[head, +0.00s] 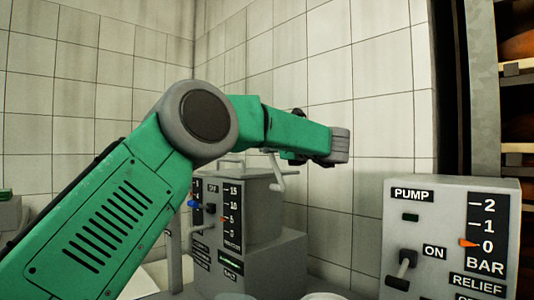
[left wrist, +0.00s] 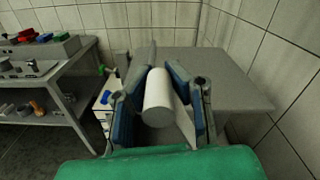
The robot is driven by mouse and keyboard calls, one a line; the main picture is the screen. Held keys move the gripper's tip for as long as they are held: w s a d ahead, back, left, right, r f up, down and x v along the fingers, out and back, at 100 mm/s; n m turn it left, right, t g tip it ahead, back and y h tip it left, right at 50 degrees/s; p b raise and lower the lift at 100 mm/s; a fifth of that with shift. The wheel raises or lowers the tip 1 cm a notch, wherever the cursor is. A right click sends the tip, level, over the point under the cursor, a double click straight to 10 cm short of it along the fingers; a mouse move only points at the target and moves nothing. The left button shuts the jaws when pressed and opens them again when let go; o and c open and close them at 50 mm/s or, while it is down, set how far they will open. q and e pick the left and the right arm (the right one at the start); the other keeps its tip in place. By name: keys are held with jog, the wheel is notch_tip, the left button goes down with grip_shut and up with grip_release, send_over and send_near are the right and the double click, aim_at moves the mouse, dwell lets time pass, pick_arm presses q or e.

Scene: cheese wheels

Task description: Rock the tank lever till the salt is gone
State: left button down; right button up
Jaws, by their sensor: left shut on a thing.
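The grey tank (head: 252,205) stands ahead in the head view, with a 15-10-5 scale (head: 232,205) on its front and an orange pointer near 5. A light grey lever (head: 277,178) hangs at its upper right, partly hidden by my green left arm. In the left wrist view my left gripper (left wrist: 160,72) is shut on a pale cylinder (left wrist: 157,98), which looks like the lever's grip. In the head view the fingers are mostly hidden behind the arm. A label at the tank's base appears to read SALT (head: 230,273). My right gripper is not in view.
A pump box (head: 411,230) with a switch and BAR scale stands at the right, its pointer near 0. A rack (head: 516,75) with round cheeses is at the far right. Tiled walls (head: 300,60) close in behind. In the left wrist view, a cluttered bench (left wrist: 45,75) stands left.

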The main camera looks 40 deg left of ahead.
pick_arm(q)
jog(key=shift+w+d+f, duration=0.1)
jog(key=shift+d+f, duration=0.15)
jog(key=shift+f, duration=0.1)
jog(key=c, duration=1.5)
grip_release()
jog(key=shift+o, duration=0.4)
jog(key=shift+d+r, duration=0.35)
jog(key=s+d, duration=0.1)
jog(key=d, duration=1)
jog(key=shift+d+f, duration=0.15)
jog(key=shift+d, duration=0.2)
